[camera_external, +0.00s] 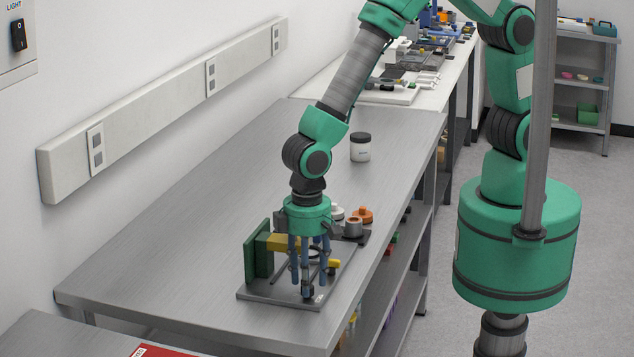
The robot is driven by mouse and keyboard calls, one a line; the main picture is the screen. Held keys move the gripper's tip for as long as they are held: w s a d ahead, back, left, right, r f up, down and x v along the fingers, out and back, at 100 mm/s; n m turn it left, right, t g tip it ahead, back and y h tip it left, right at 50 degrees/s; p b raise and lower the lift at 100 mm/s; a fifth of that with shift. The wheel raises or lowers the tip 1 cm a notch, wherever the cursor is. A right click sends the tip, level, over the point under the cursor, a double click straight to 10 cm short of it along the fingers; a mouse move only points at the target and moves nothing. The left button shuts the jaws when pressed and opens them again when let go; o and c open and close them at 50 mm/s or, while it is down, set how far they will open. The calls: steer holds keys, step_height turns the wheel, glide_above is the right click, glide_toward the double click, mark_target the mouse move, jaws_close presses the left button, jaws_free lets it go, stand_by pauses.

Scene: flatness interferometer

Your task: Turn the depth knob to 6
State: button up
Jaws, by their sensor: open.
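The instrument stands on a dark baseplate (257,295) near the front right of the metal bench. It has a green upright plate (258,255) with a yellow block (284,242) beside it, and a small yellow part (334,263) to the right. An orange knob-like part (362,214) and a grey cylinder (353,227) sit at its back right. My gripper (307,285) points straight down over the baseplate, its fingers spread open. The fingers hide the middle of the instrument. I cannot tell which part is the depth knob, and no scale reading is legible.
A white jar with a dark lid (360,148) stands further back on the bench (190,240). The bench's left side is clear. A wall rail with sockets (165,110) runs along the left. A red item (160,351) lies at the bottom edge.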

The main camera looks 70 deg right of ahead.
step_height(320, 180, up, 10)
steer(key=shift+r, duration=0.25)
stand_by(0.3)
steer(key=shift+a, duration=0.1)
stand_by(0.3)
steer(key=w+d+r+m+t+y+b, duration=0.1)
steer(key=d+r, duration=0.8)
steer(key=d, duration=0.3)
steer(key=w+d+r+t+b, duration=0.1)
steer(key=d+r+t+b, duration=0.1)
steer(key=d+r, duration=0.85)
steer(key=s+d+r+t+b, duration=0.1)
steer(key=s+d+r, duration=0.1)
steer(key=s+d, duration=0.5)
steer(key=s+d+r+m+t, duration=0.1)
steer(key=s+d, duration=0.5)
steer(key=d, duration=0.7)
steer(key=shift+s+d+r+t+h+b, duration=0.3)
steer(key=shift+s+d+r+h+b, duration=0.1)
steer(key=shift+r, duration=0.2)
steer(key=shift+w, duration=0.1)
